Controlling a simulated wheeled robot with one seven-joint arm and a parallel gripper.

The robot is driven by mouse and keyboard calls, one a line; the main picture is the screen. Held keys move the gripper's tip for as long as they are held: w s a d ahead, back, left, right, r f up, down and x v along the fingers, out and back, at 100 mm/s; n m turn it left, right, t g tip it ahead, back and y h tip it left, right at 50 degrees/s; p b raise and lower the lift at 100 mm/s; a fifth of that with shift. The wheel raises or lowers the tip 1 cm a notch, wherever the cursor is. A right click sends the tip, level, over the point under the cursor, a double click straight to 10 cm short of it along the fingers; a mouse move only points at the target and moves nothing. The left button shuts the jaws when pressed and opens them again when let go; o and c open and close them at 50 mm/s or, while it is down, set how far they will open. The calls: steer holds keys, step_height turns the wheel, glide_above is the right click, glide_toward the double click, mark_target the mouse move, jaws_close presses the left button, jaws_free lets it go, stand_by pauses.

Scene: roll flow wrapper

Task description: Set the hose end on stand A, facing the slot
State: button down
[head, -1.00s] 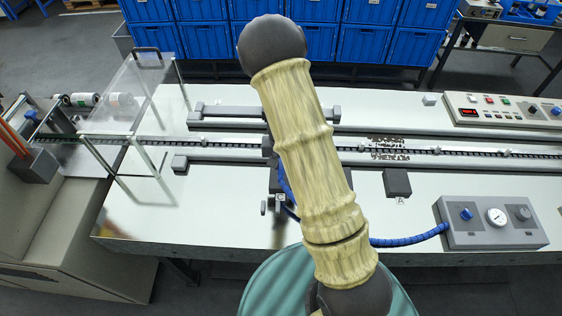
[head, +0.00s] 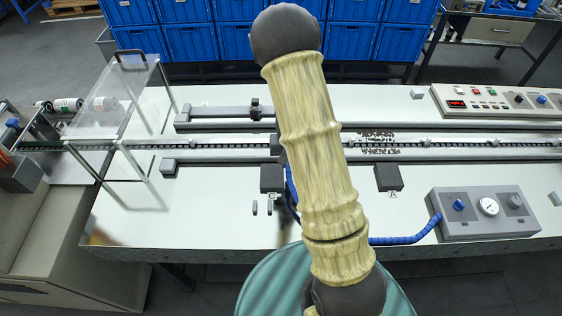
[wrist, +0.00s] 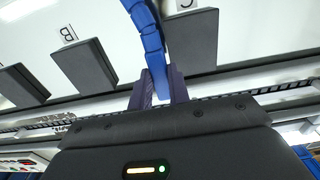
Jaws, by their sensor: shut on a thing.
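My gripper (wrist: 161,88) is shut on the end of the blue hose (wrist: 150,38) in the wrist view. In the head view my arm hides the gripper, and the hose (head: 398,240) shows on both sides of it. Stand A (head: 389,178) is a dark block with its letter in front, right of my arm and apart from it. Stand C (head: 272,179) is left of my arm. In the wrist view stand C (wrist: 194,38) is right of the hose, and stand B (wrist: 86,66) is left. Another dark block (wrist: 22,84) lies farther left. I cannot make out the slot.
The hose joins a grey gauge box (head: 483,215) at the table's right front. A chain conveyor with rails (head: 230,145) crosses the table. A clear guard (head: 112,97) stands at left, and a control panel (head: 497,101) at back right. Bare table lies at front left.

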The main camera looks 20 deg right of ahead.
steer(key=shift+s+d+b, duration=1)
steer(key=shift+s+d, duration=0.55)
steer(key=shift+d, duration=3.25)
steer(key=shift+s+d+b, duration=1)
steer(key=shift+s+d, duration=0.55)
steer(key=shift+d, duration=3.25)
glide_above(390, 175)
steer(key=shift+d, duration=0.1)
steer(key=shift+f, duration=0.15)
steer(key=shift+f+b, duration=1.45)
steer(key=shift+f, duration=0.55)
steer(key=shift+f, duration=0.4)
steer(key=c, duration=1.2)
jaws_free()
steer(key=shift+c, duration=0.2)
steer(key=shift+r, duration=0.15)
